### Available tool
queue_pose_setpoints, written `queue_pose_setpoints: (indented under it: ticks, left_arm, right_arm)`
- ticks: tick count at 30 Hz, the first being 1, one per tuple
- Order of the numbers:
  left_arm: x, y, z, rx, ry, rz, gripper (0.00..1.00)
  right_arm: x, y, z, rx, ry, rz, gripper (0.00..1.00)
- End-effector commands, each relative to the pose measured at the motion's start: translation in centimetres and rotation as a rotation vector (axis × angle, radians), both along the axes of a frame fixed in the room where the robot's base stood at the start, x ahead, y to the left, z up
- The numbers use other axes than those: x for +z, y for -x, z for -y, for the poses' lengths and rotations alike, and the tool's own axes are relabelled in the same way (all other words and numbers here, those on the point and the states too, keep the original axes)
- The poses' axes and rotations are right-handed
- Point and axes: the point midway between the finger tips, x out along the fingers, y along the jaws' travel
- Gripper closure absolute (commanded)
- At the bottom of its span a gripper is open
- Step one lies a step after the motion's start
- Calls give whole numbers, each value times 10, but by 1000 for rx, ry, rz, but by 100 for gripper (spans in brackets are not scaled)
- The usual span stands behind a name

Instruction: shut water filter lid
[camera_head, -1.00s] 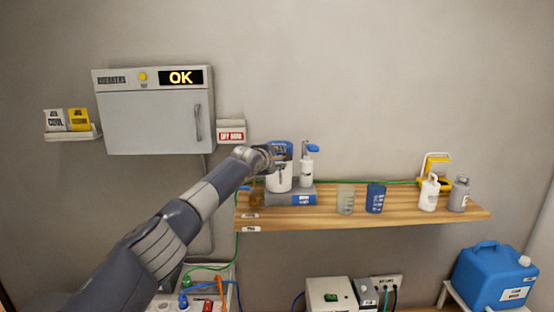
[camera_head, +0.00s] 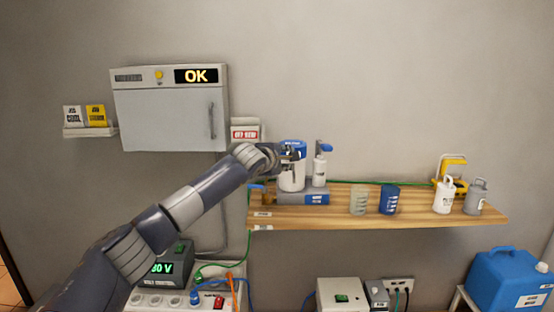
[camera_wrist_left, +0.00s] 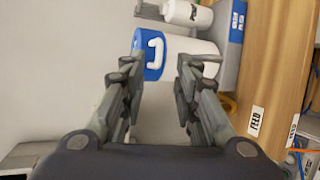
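The water filter is a white cylinder (camera_head: 291,181) with a blue lid (camera_head: 293,143), at the left end of the wooden shelf. In the left wrist view the blue lid (camera_wrist_left: 152,55) has a white mark and lies beside the white body (camera_wrist_left: 195,46); that view is turned on its side. I cannot tell whether the lid is fully seated. My left gripper (camera_head: 290,154) is in front of the filter's upper part and partly hides it. In the left wrist view my left gripper (camera_wrist_left: 162,62) has its fingers apart with nothing clamped; contact with the lid is unclear.
A white pump bottle (camera_head: 319,172) stands close right of the filter. A clear cup (camera_head: 358,200), a blue cup (camera_head: 389,199) and two bottles stand farther right on the shelf (camera_head: 430,221). A grey wall cabinet (camera_head: 165,118) hangs at upper left.

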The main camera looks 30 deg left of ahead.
Motion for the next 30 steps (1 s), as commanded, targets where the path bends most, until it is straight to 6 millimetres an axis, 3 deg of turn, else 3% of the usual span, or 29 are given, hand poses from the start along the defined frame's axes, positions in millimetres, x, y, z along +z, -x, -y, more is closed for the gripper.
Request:
queue_pose_setpoints:
  ticks: [15,30]
  left_arm:
    - [16,50,2,0,-1,1,71]
    - [18,54,2,1,0,0,71]
  right_arm:
    - [0,0,0,0,0,0,69]
    - [0,0,0,0,0,0,69]
